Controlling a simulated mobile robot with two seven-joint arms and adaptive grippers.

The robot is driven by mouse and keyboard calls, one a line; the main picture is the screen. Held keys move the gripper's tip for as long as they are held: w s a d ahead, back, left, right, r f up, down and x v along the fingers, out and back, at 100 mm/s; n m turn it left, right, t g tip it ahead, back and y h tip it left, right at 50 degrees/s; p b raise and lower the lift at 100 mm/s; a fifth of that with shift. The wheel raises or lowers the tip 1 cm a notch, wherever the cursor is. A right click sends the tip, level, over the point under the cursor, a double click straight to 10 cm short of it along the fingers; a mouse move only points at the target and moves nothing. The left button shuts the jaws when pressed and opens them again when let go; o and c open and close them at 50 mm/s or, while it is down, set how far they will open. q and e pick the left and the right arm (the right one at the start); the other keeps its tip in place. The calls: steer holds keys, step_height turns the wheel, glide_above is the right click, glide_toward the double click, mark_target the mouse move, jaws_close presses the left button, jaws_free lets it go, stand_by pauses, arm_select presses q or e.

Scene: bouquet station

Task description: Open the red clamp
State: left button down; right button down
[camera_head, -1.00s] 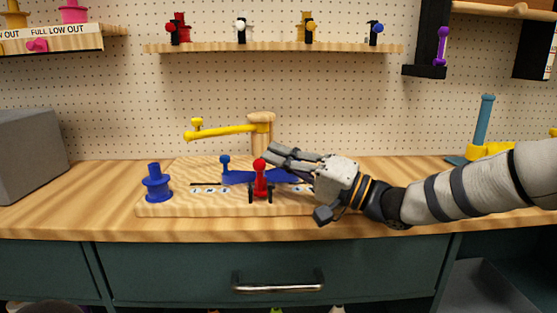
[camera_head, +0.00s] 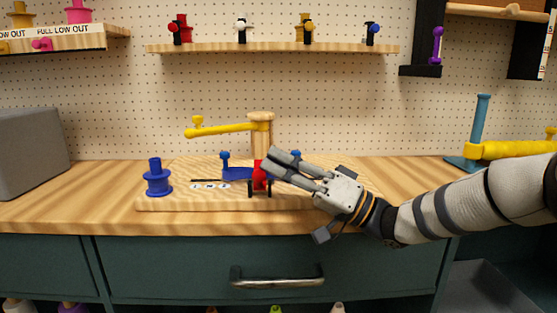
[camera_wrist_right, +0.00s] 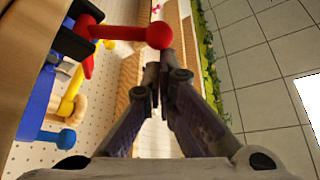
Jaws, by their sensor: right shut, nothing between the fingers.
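The red clamp (camera_head: 259,177) stands near the front of the wooden base board (camera_head: 200,203). My right gripper (camera_head: 268,165) is at its right side and covers part of it in the head view. In the right wrist view the red lever (camera_wrist_right: 120,32) ends in a round red knob (camera_wrist_right: 159,36). The knob is just beyond the closed fingertips (camera_wrist_right: 158,72); I cannot tell whether they touch. The gripper is shut and empty. My left gripper is not in view.
A blue clamp part (camera_head: 237,173) is behind the red clamp, and a blue spool (camera_head: 157,179) stands at left on the board. A yellow arm (camera_head: 225,130) on a wooden post reaches over the board.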

steer(key=shift+s+f, duration=0.25)
steer(key=shift+s, duration=0.25)
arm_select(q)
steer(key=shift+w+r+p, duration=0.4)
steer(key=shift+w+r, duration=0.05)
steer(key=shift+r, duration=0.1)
arm_select(e)
steer(key=shift+s+f, duration=0.25)
steer(key=shift+f, duration=0.2)
